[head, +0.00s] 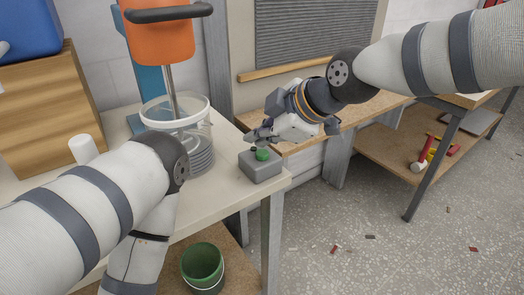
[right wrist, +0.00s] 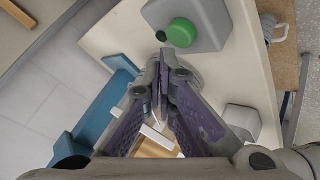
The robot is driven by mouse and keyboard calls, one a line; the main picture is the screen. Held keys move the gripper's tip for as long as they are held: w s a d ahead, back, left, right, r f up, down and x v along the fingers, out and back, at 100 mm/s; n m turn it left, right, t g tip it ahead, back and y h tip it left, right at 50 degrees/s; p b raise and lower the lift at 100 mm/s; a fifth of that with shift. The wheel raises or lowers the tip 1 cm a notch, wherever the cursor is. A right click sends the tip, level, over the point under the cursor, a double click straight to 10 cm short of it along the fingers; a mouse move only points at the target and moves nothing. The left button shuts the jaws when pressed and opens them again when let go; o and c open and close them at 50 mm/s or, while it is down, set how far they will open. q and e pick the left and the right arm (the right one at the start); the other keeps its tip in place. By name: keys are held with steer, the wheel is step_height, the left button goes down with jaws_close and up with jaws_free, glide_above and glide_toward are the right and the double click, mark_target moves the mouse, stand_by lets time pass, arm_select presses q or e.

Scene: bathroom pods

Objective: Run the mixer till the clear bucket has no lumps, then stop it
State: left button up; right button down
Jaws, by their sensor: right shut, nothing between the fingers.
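The orange mixer (head: 160,40) stands over the clear bucket (head: 153,112) on the pale bench, with its metal shaft reaching down into the bucket. Grey rings show in the bucket's lower part; I cannot make out any lumps. A grey control box (head: 262,172) with a green button (head: 262,155) sits at the bench's right corner. My right gripper (head: 258,137) is shut and empty, just above the green button. In the right wrist view the closed fingertips (right wrist: 160,62) are near the green button (right wrist: 181,32); contact is not clear. My left arm crosses the lower left; its gripper is not visible.
A white cylinder (head: 83,149) stands on the bench left of the bucket. A wooden box (head: 45,110) bears a blue bin (head: 25,28). A green bucket (head: 202,265) is below the bench. Another workbench (head: 375,155) with red tools stands at right.

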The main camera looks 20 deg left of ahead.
mark_target(260, 154)
steer(key=shift+r+p, duration=0.35)
steer(key=shift+r, duration=2.15)
